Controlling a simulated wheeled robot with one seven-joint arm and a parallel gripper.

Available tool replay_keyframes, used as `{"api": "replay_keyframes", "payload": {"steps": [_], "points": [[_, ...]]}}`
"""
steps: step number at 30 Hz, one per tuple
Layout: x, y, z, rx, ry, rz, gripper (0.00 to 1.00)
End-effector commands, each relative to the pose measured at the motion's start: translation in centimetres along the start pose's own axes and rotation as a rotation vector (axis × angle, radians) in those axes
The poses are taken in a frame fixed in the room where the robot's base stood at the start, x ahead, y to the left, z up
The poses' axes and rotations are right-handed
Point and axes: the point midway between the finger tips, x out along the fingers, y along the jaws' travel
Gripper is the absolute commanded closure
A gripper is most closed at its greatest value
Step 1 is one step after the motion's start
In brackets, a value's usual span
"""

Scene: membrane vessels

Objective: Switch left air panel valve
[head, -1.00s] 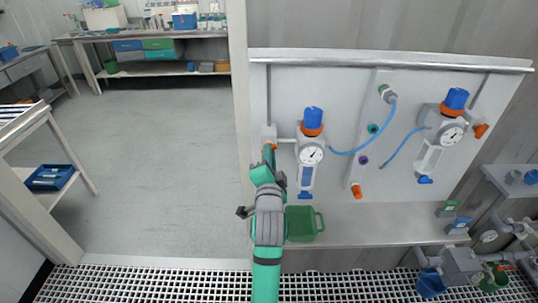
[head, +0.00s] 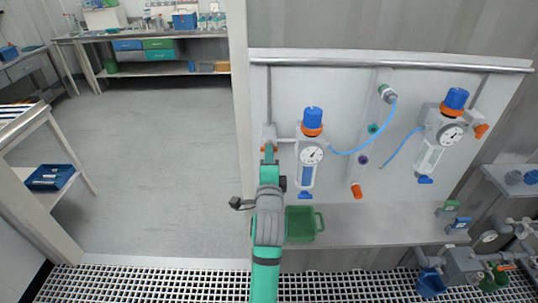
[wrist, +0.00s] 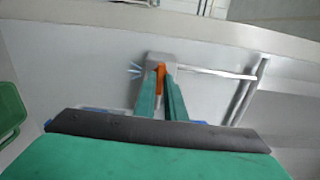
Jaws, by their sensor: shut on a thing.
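The left air panel valve (head: 268,131) is a small pale grey block at the panel's left edge, joined by a short pipe to the left regulator (head: 311,153), which has a blue knob, an orange ring and a dial. In the wrist view, the valve's orange handle (wrist: 160,77) stands between my two green fingers. My gripper (head: 269,153) is shut on this handle; it also shows in the wrist view (wrist: 162,88). In the head view my fingers and wrist hide most of the handle.
A second regulator (head: 452,128) hangs at the panel's right, with blue hoses between. A green bin (head: 301,224) stands on the ledge (head: 365,220) close to the right of my arm. Pipes and valves (head: 465,264) fill the lower right. Open floor (head: 165,165) lies to the left.

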Motion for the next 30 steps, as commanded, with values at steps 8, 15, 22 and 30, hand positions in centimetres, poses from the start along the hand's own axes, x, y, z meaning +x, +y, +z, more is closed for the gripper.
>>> {"api": "replay_keyframes", "payload": {"steps": [8, 15, 22, 30], "points": [[0.0, 0.1, 0.1, 0.002, -0.003, 0.003, 1.0], [0.0, 0.1, 0.1, 0.001, -0.002, 0.002, 0.71], [-0.4, 0.1, 0.0, 0.0, -0.001, 0.002, 0.71], [-4.6, 0.1, 0.1, -0.001, -0.002, 0.002, 0.71]]}}
